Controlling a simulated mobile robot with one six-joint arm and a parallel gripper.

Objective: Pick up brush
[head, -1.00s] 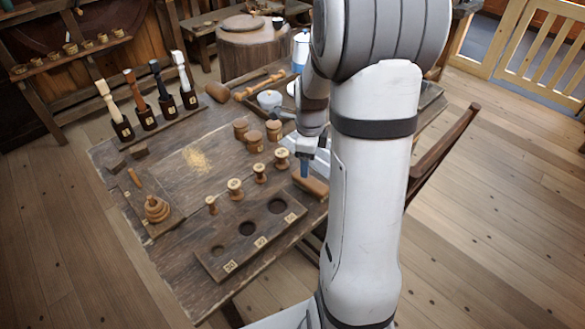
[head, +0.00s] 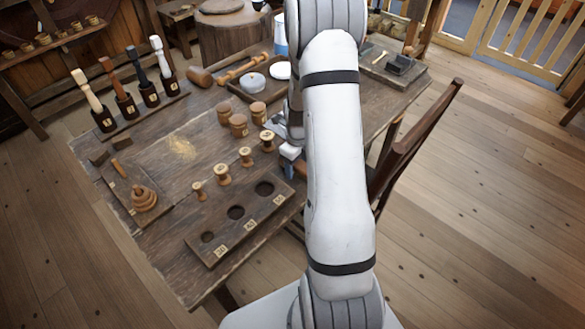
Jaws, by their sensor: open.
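I cannot make out a brush in the head view; my arm covers the right-middle part of the workbench (head: 160,240). My gripper (head: 289,168), pale with a blue part, shows only partly beside my arm, low near the bench's right edge.
Several spools and lidded wooden pots (head: 238,125) stand left of my gripper. A ringed cone (head: 144,200) is at the left. Upright tools fill a rack (head: 150,115) at the back left. A chair (head: 405,140) stands close on the right.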

